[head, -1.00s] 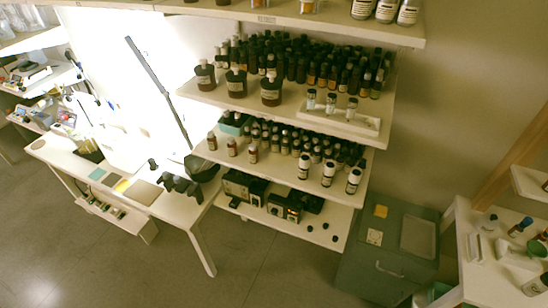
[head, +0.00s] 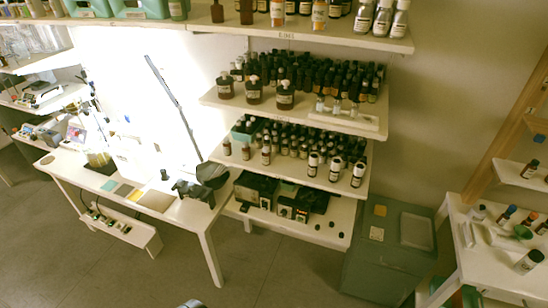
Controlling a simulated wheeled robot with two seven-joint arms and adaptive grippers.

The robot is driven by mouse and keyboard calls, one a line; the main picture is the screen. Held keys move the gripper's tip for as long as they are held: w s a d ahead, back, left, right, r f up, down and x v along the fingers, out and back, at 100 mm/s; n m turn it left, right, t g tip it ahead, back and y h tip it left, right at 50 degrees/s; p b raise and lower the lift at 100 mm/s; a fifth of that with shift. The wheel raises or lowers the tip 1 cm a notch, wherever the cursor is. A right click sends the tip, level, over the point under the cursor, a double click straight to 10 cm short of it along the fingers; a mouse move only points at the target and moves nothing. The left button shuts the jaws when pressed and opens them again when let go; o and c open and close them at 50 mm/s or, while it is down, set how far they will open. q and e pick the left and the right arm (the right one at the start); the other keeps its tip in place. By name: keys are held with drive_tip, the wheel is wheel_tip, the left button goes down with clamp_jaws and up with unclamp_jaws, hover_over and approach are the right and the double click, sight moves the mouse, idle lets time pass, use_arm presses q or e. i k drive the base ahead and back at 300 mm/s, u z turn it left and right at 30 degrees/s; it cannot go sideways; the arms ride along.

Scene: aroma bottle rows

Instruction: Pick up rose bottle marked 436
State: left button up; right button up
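Many bottles stand on the wall shelves, but the labels are too small to read, so I cannot tell which is the rose bottle marked 436. The upper middle shelf (head: 208,97) has large brown bottles (head: 254,90) in front of dense rows of dark bottles (head: 335,78). The lower middle shelf (head: 215,155) has small amber bottles (head: 266,155) at the left and white-labelled dark bottles (head: 335,170) at the right front. Neither gripper shows clearly; only a small grey rounded piece peeks in at the bottom edge, and I cannot tell what it is.
A white desk (head: 190,212) with a black device (head: 200,190) stands left of the shelves. A green-grey cabinet (head: 385,250) stands at the right, beside a cluttered white table (head: 490,275). The top shelf (head: 300,36) holds more bottles. The floor (head: 270,275) in front is clear.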

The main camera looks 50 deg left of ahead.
sight(266, 153)
drive_tip(key=u, duration=0.45)
drive_tip(key=i, duration=1.15)
drive_tip(key=u, duration=1.4)
drive_tip(key=i, duration=0.6)
drive_tip(key=z, duration=2.9)
drive_tip(key=k, duration=2.65)
drive_tip(key=u, duration=1.75)
